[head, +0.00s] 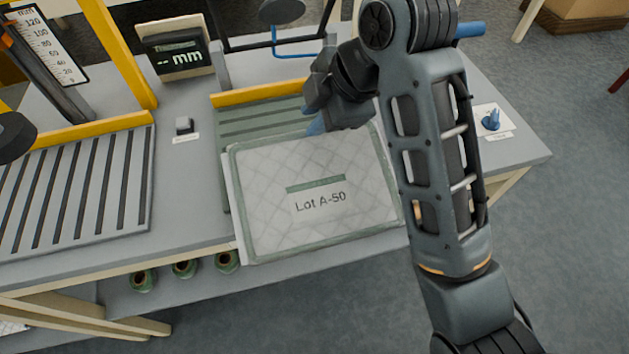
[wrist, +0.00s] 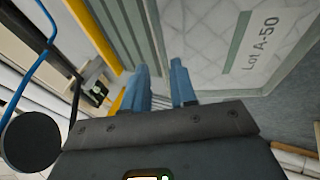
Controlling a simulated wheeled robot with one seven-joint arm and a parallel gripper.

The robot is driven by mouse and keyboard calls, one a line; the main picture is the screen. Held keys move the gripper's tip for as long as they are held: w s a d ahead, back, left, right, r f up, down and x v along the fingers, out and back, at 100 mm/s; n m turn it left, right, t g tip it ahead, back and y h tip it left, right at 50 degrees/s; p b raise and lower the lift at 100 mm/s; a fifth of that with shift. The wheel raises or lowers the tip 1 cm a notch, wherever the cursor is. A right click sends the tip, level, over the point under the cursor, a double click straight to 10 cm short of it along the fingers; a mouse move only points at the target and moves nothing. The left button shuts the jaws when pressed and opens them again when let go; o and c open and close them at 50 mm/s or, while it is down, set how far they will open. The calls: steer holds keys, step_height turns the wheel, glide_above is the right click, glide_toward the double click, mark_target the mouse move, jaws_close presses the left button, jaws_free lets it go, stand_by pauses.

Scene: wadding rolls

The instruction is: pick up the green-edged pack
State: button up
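The green-edged pack (head: 275,180) is a flat, pale quilted rectangle with green borders and a label reading "Lot A-50". It lies on a green slatted tray (head: 262,117) on the grey bench, its near edge reaching the bench's front edge. My gripper (head: 316,126) is at the pack's far edge, coming from the upper right. In the wrist view the two blue fingers (wrist: 161,88) stand apart with a gap between them. The pack (wrist: 205,40) shows beyond and to the right of them. Whether the fingertips touch the pack is hidden.
A slatted rack (head: 75,195) with a yellow frame stands on the left. A "mm" display (head: 180,57) is behind it. A small blue item (head: 491,120) on a white card lies at the right. Green rolls (head: 184,268) sit on the shelf below. Clear floor lies in front.

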mark_target(308, 142)
steer(key=x, duration=0.4)
steer(key=shift+f, duration=0.1)
jaws_close()
stand_by(0.3)
